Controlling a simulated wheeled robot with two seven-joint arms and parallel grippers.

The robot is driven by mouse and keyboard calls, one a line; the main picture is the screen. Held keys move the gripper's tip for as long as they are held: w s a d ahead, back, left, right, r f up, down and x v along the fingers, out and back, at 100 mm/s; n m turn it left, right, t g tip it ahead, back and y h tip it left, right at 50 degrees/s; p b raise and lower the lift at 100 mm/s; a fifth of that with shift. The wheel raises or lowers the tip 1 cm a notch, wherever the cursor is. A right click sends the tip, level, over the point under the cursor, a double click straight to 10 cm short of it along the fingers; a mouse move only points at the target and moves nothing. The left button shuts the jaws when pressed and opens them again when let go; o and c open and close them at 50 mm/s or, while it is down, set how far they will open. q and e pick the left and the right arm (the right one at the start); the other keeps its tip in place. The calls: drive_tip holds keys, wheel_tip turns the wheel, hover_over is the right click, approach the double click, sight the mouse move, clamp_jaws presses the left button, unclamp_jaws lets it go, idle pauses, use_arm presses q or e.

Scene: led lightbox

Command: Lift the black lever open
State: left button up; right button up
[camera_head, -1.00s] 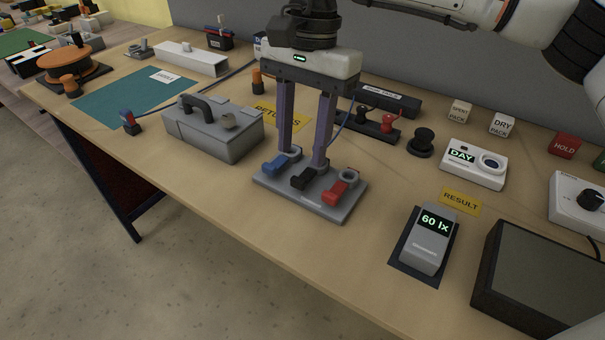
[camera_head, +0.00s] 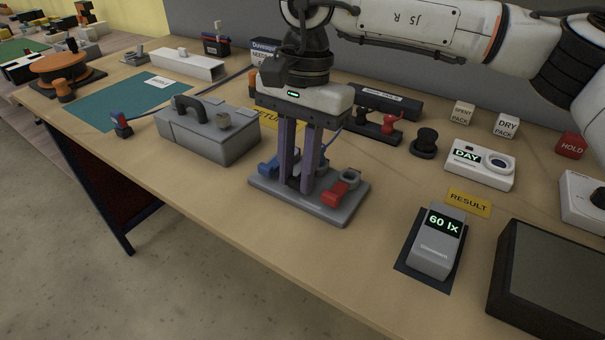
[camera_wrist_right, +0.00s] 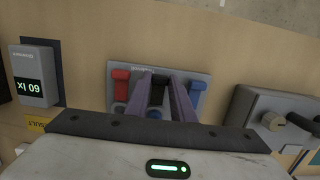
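The black lever (camera_wrist_right: 157,94) is the middle of three levers on a grey base plate (camera_head: 328,212). It stands between a blue lever (camera_head: 268,167) and a red lever (camera_head: 337,192). My right gripper (camera_head: 299,186) points straight down, its two purple fingers close together on either side of the black lever. In the right wrist view the black lever fills the narrow gap between the fingertips, so the gripper looks shut on it. In the head view the fingers hide most of the black lever. My left gripper is not in view.
A grey box with a handle (camera_head: 205,136) stands left of the plate. A light meter (camera_head: 436,246) reading 60 lx stands to the right. Black and red knobbed parts (camera_head: 388,125) lie behind. The table in front of the plate is clear.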

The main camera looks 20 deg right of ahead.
drive_tip(key=shift+w+d+r+p, duration=0.15)
drive_tip(key=shift+r+p, duration=0.25)
drive_tip(key=shift+r, duration=0.3)
drive_tip(key=shift+w+d+r+p, duration=0.2)
drive_tip(key=shift+r+p, duration=0.25)
drive_tip(key=shift+w+d+r+p, duration=0.15)
drive_tip(key=shift+d+r+p, duration=0.05)
drive_tip(key=shift+r+p, duration=0.25)
idle(0.3)
